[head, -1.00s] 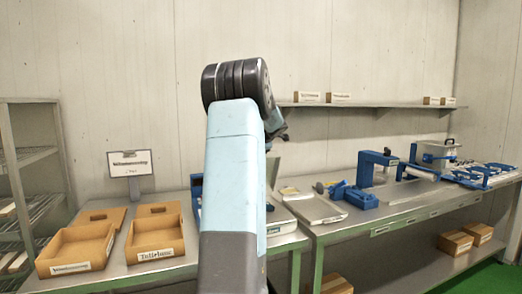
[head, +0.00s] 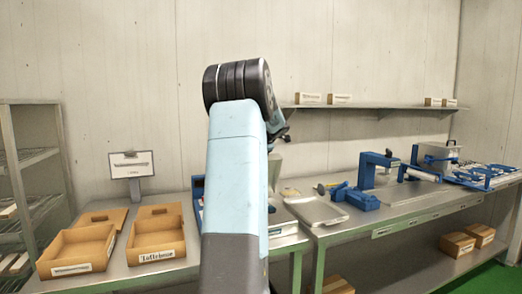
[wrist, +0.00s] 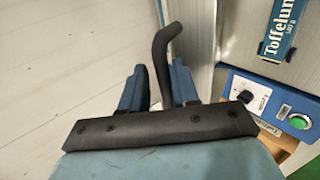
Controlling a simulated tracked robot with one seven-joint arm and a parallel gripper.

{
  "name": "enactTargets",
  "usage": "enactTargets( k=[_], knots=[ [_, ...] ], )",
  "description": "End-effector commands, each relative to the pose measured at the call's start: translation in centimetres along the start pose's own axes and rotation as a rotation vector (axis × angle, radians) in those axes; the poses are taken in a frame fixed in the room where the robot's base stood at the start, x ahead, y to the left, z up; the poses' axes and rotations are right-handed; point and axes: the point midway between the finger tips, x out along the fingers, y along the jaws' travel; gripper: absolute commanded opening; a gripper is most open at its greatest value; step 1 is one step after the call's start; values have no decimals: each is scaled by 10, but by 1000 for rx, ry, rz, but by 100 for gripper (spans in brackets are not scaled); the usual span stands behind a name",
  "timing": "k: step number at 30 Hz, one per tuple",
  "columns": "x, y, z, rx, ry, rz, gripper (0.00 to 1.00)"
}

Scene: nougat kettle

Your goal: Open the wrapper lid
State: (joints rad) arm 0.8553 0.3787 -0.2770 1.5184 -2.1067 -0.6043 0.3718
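The wrapper shows in the wrist view as a grey metal housing (wrist: 190,22) with a blue control panel (wrist: 265,105) carrying a knob and a green button. A black bent handle (wrist: 160,50) stands out in front of the metal; I take it to be the lid's handle. My gripper (wrist: 160,88) has its two blue fingers apart, one on each side of the handle. A gap shows on the left; the right finger is very close, and I cannot tell if it touches. In the head view my arm hides the gripper and most of the wrapper.
Two cardboard trays (head: 70,266) (head: 160,249) and a sign (head: 131,165) stand on the left table. A metal tray (head: 318,210) and blue devices (head: 372,170) fill the right bench. A wall shelf (head: 375,106) holds small boxes. A wire rack (head: 30,160) is at far left.

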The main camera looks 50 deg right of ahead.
Motion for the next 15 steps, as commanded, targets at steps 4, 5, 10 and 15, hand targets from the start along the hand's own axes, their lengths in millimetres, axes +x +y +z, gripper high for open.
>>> enactTargets(
  k=[4,5,10,15],
  knots=[
    [-23,1,0,0,-1,3,32],
    [-28,1,0,0,-1,3,32],
    [-63,1,0,0,-1,5,32],
    [-96,2,0,0,-1,6,32]
  ],
)
